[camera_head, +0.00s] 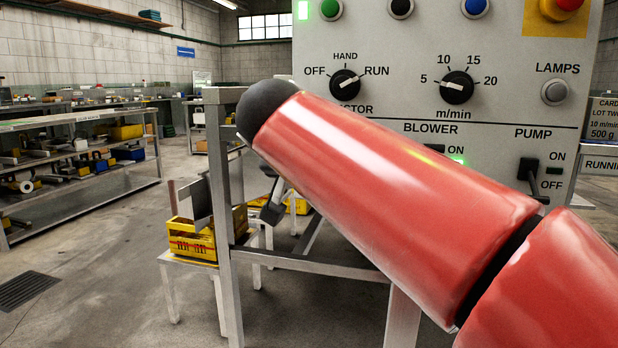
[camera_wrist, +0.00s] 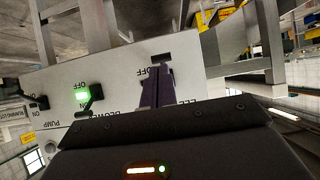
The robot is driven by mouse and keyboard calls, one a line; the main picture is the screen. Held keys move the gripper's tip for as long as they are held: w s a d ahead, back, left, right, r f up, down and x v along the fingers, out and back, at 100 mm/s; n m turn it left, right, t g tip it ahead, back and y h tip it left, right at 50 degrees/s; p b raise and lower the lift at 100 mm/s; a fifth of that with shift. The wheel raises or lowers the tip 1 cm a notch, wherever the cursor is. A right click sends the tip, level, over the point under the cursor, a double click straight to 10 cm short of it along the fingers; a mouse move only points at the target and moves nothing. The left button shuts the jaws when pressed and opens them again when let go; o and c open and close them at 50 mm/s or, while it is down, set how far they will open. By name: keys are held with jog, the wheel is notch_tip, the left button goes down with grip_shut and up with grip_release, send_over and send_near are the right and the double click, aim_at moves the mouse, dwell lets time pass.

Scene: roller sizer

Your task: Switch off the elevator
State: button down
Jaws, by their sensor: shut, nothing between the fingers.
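The grey control panel (camera_head: 490,120) fills the right of the head view, and my red arm covers its lower left, hiding the elevator switch there. In the wrist view the panel (camera_wrist: 125,72) appears upside down. My gripper (camera_wrist: 160,72) is shut and empty, its dark fingertips at the panel face beside an OFF label and a partly hidden label starting "ELE". A small dark piece (camera_wrist: 161,57) shows just past the fingertips. The fingers hide most of this switch; I cannot tell its position, its lamp's state, or whether they touch it.
Beside it, the blower switch has a lit green lamp (camera_wrist: 82,93). The pump lever (camera_head: 531,178) points down, its lamp dark. Knobs (camera_head: 455,87) and a red button (camera_head: 568,3) sit higher. Yellow crates (camera_head: 192,240) stand behind the frame; the floor at left is open.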

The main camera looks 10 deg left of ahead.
jog(key=s, duration=0.9)
jog(key=shift+s+a, duration=0.15)
jog(key=shift+a, duration=0.2)
jog(key=shift+f, duration=0.1)
jog(key=s+d+f+n+g+h+p, duration=0.1)
jog(key=d+f+g+p, duration=0.2)
jog(key=d, duration=0.5)
jog(key=s+d+f+p, duration=0.2)
jog(key=d+f, duration=0.2)
jog(key=d, duration=0.4)
jog(key=s+d+f+g+y+p, duration=0.2)
jog(key=s+d+f+g+p, duration=0.1)
jog(key=s+d+f, duration=0.6)
notch_tip(320, 180, down, 3)
jog(key=shift+s+d+f+p, duration=0.15)
jog(key=shift+s+p, duration=0.2)
jog(key=shift+p, duration=0.4)
